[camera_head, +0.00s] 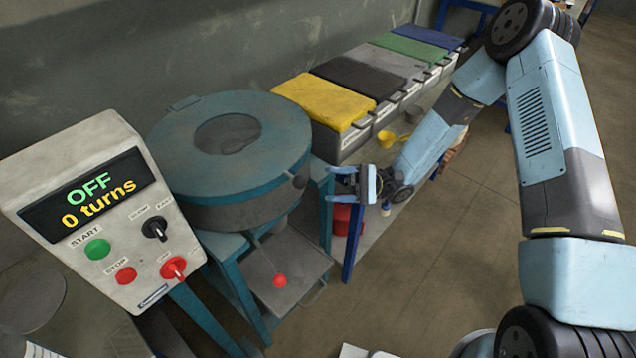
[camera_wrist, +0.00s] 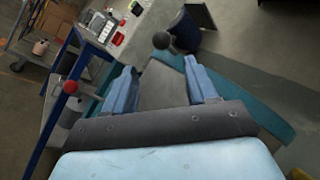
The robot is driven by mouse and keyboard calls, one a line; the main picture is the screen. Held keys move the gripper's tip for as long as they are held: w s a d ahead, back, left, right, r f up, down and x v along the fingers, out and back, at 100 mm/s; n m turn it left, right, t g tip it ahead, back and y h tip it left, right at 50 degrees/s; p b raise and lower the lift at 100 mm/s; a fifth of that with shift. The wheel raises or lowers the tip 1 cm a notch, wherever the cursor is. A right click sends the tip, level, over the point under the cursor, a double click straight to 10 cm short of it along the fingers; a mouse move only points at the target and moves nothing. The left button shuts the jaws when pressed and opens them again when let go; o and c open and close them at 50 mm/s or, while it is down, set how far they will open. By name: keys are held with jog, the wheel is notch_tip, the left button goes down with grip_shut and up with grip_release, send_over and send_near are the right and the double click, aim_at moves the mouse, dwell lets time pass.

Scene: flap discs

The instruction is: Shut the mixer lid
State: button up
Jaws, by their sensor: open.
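The mixer is a round grey drum (camera_head: 230,213) on a teal stand. Its teal lid (camera_head: 165,135), with a darker round patch in the middle, appears to lie level on the drum. A small dark knob (camera_head: 299,182) sits at the lid's right edge. I cannot tell whether anything touches the fingers.
A control box (camera_head: 100,210) at left reads OFF, 0 turns. A red ball knob (camera_head: 280,281) hangs below the drum, above a grey tray (camera_head: 300,262). Bins with coloured lids, yellow (camera_head: 325,98) nearest, stand behind my gripper. The floor at right is clear.

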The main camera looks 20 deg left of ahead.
jog(key=shift+v, duration=2.25)
jog(key=shift+r, duration=0.1)
jog(key=s+d+r+t+h, duration=0.3)
jog(key=d+r+t+h, duration=0.2)
jog(key=d+r, duration=0.5)
jog(key=s+d+r+t+h, duration=0.3)
jog(key=d+r+t+h, duration=0.2)
jog(key=d+r+t, duration=0.4)
jog(key=s+d+r+t+h, duration=0.3)
jog(key=d+r+t+h, duration=0.3)
jog(key=d+r, duration=0.6)
jog(key=d+t, duration=0.2)
jog(key=d, duration=0.2)
jog(key=shift+r+m, duration=0.2)
jog(key=shift+m, duration=0.2)
jog(key=shift+s, duration=0.1)
